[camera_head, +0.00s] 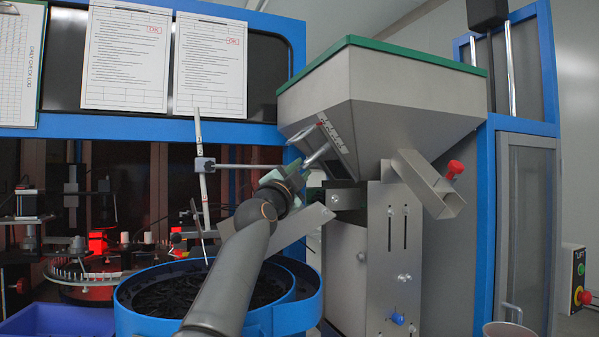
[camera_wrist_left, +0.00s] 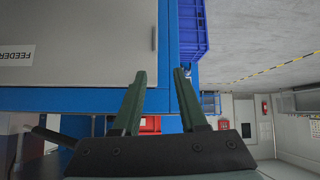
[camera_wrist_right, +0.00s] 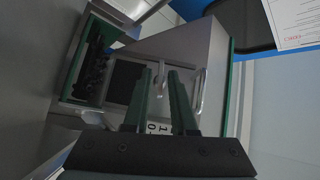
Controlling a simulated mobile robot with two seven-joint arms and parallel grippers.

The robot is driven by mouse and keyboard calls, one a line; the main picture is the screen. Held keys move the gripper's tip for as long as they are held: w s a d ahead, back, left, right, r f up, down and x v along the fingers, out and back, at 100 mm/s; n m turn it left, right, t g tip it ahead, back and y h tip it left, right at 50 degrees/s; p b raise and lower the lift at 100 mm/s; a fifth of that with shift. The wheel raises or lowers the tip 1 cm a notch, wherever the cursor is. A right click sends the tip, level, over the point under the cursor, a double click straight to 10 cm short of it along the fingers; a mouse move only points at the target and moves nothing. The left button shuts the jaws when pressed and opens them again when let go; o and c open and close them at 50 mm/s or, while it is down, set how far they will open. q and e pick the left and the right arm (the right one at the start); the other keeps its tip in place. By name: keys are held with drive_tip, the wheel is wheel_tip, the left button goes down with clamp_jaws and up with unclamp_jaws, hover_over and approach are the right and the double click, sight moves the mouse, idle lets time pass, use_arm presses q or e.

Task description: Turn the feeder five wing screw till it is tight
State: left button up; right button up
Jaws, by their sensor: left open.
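The steel feeder has a green-rimmed hopper (camera_head: 400,85) above a slotted plate (camera_head: 388,240). Small metal fasteners (camera_head: 404,278) and a blue wing-like knob (camera_head: 398,318) are on the plate; a red knob (camera_head: 455,168) is on the side chute. I cannot tell which is the feeder five wing screw. My right gripper (camera_head: 285,172) is beside the hopper's lower left, near a metal handle. In the right wrist view its fingers (camera_wrist_right: 160,75) are close together before the hopper face; whether they hold anything is unclear. My left gripper (camera_wrist_left: 160,72) is open and empty, facing a grey cabinet door.
A blue round bowl (camera_head: 130,312) of dark parts lies below my right arm. A thin upright rod (camera_head: 203,185) stands left of the gripper. A blue bin (camera_head: 60,318) is at the lower left. A lift button box (camera_head: 577,280) is at the right edge.

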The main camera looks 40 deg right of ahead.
use_arm(q)
drive_tip(key=shift+s+f, duration=0.1)
drive_tip(key=shift+s, duration=0.05)
use_arm(e)
drive_tip(key=shift+o, duration=0.8)
use_arm(q)
wheel_tip(320, 180, down, 7)
drive_tip(key=b, duration=1)
drive_tip(key=shift+d+f, duration=0.15)
drive_tip(key=shift+d, duration=0.15)
use_arm(e)
drive_tip(key=v, duration=1.2)
drive_tip(key=shift+a, duration=0.3)
drive_tip(key=shift+s+f, duration=0.1)
